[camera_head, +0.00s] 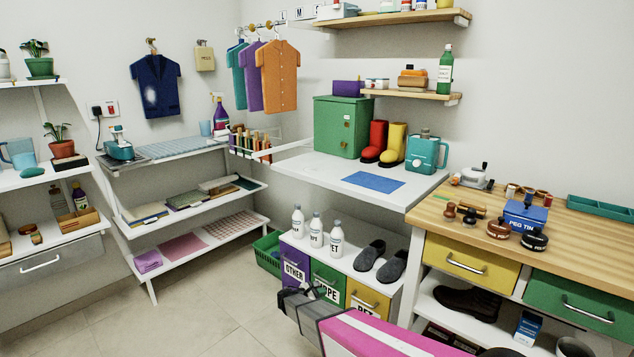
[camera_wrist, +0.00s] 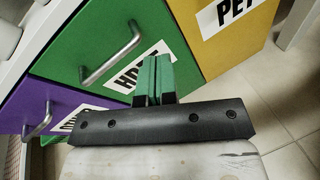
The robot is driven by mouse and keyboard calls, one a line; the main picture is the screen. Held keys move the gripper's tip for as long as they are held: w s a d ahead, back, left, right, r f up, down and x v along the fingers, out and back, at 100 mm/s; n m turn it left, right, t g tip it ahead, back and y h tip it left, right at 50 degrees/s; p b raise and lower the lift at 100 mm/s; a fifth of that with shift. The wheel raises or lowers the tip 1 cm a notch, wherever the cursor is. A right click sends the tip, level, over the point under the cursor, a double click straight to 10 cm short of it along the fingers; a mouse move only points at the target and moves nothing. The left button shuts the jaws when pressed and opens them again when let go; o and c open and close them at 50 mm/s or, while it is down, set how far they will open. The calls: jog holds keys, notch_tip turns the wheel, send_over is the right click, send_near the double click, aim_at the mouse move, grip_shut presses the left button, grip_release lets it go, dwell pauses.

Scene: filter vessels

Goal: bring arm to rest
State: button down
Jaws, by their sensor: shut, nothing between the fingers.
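My gripper (camera_head: 291,297) is at the end of my arm, low in front of the labelled drawers in the head view. In the wrist view its two green fingertips (camera_wrist: 153,75) are together, with nothing held. Behind them are the green drawer (camera_wrist: 70,45), the purple drawer (camera_wrist: 25,95) and the yellow drawer (camera_wrist: 235,40). The fingertips overlap the green drawer's label in the picture; I cannot tell whether they touch the drawer. The purple drawer's handle (camera_wrist: 38,122) is near the left side of my gripper.
White bottles (camera_head: 315,232) and dark shoes (camera_head: 380,262) stand on the white unit above these drawers. A wooden bench (camera_head: 580,235) with yellow and green drawers is at the right. A green crate (camera_head: 267,255) stands left of the unit. The tiled floor (camera_head: 200,315) at the left is clear.

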jog(key=s+d+r+m+g+y, duration=0.4)
jog(key=s+d+r+m, duration=0.25)
jog(key=s+d, duration=0.2)
jog(key=s+d+r+m+g+y, duration=0.3)
jog(key=s+d+r+m+g, duration=0.15)
jog(key=s+d+m, duration=0.4)
jog(key=s+r+m+y, duration=0.5)
jog(key=s+r+m, duration=0.1)
jog(key=s+r, duration=0.1)
jog(key=shift+s+d, duration=0.3)
jog(key=shift+s, duration=0.25)
jog(key=shift+t, duration=0.25)
